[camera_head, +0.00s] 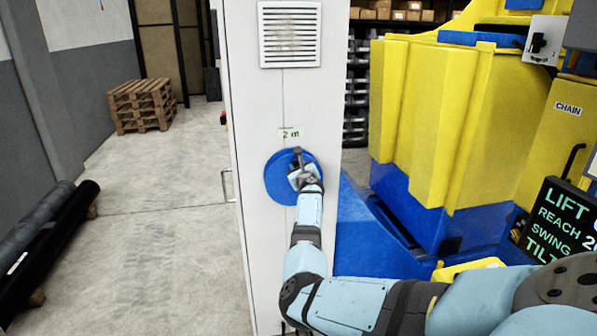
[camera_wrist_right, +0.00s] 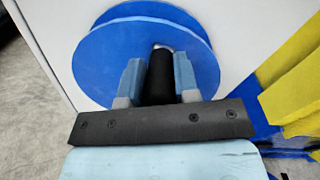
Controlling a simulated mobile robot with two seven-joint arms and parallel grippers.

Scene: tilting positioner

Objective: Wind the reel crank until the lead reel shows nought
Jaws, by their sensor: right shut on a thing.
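The blue lead reel (camera_head: 280,181) is mounted on the front of a tall white cabinet. A small label above it (camera_head: 290,133) reads "2 m". The reel also shows in the right wrist view (camera_wrist_right: 95,62). My right gripper (camera_head: 299,172) is in front of the reel. In the right wrist view its two fingers (camera_wrist_right: 158,82) are closed around the black crank handle (camera_wrist_right: 161,75), which sticks out from the reel. The gripper hides part of the reel and most of the crank in the head view. My left gripper is not in view.
The white cabinet (camera_head: 255,110) has a vent at its top. A yellow and blue machine (camera_head: 430,130) stands close on the right, with a dark text screen (camera_head: 565,220). Pallets (camera_head: 141,105) and dark rolls (camera_head: 50,240) lie left. The floor between is clear.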

